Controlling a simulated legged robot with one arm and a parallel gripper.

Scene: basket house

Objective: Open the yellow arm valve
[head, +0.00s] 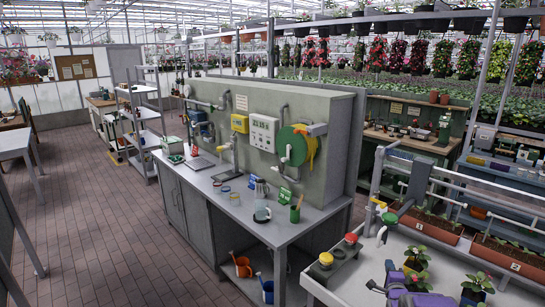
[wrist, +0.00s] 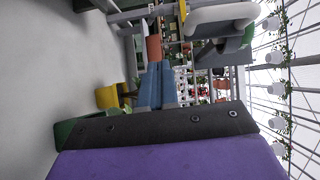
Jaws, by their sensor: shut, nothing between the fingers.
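In the head view a small yellow piece (head: 379,203), which looks like the valve's arm, sits on the pipework above the pale bench at the right. A small green part (head: 389,218) is just below it. The exact valve shape is too small to tell. My gripper (head: 376,286) is low at the bottom right, on my purple arm, shut and empty. It is nearer to me than the yellow piece and apart from it. In the wrist view my dark and purple arm part fills the bottom. A yellow block (wrist: 108,97) shows beyond it; I cannot tell whether it is the valve.
A stand with a red knob (head: 351,238) and a yellow-green knob (head: 326,259) is on the bench's left edge. Potted plants (head: 416,257) stand close to my arm. A grey workbench (head: 270,233) with wall fittings is at centre. The brick floor (head: 85,225) at left is clear.

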